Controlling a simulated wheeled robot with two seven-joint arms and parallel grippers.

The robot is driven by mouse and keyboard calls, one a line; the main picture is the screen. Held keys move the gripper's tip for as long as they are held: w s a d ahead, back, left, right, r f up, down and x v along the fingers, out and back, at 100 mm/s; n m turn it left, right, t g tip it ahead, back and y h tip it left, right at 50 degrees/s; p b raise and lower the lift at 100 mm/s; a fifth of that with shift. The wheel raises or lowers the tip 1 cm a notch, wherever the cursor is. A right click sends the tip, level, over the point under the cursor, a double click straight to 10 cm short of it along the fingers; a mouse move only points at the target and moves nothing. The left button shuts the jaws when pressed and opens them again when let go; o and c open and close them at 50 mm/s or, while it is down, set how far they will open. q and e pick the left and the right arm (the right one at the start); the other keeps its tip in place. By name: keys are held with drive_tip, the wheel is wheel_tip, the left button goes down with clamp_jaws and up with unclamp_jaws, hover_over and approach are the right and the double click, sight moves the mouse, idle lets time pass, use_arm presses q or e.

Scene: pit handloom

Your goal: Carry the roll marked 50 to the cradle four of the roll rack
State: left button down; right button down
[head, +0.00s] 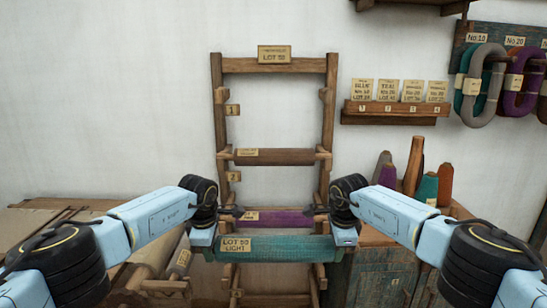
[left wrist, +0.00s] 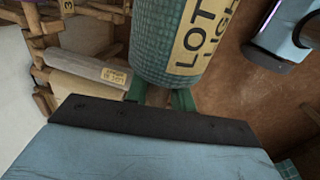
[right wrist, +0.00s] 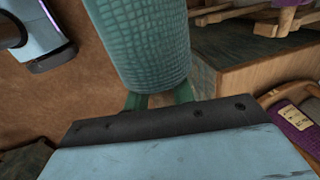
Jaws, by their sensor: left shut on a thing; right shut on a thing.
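The teal roll (head: 283,252) has a tan label that reads LOT 50 LIGHT, though its digits are blurred. It lies level in front of the wooden roll rack (head: 332,120). My left gripper (head: 211,251) is shut on its left end, and my right gripper (head: 342,250) is shut on its right end. The roll also shows in the left wrist view (left wrist: 165,45) and in the right wrist view (right wrist: 145,45). The rack's upper pegs are empty. A brown roll (head: 262,157) and a purple roll (head: 285,220) rest lower. The teal roll partly hides the rack's lower part.
A cabinet (head: 385,270) with yarn cones (head: 427,188) stands at the right. A low stand with rolls (head: 150,275) is at the left. A card shelf (head: 390,108) and hanging yarn hanks (head: 483,85) are on the wall at the right.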

use_arm(q)
drive_tip(key=shift+w+d, duration=0.15)
drive_tip(key=shift+w, duration=0.05)
use_arm(e)
drive_tip(key=shift+w+a+r, duration=0.1)
drive_tip(key=shift+w+a, duration=0.1)
drive_tip(key=shift+w, duration=0.05)
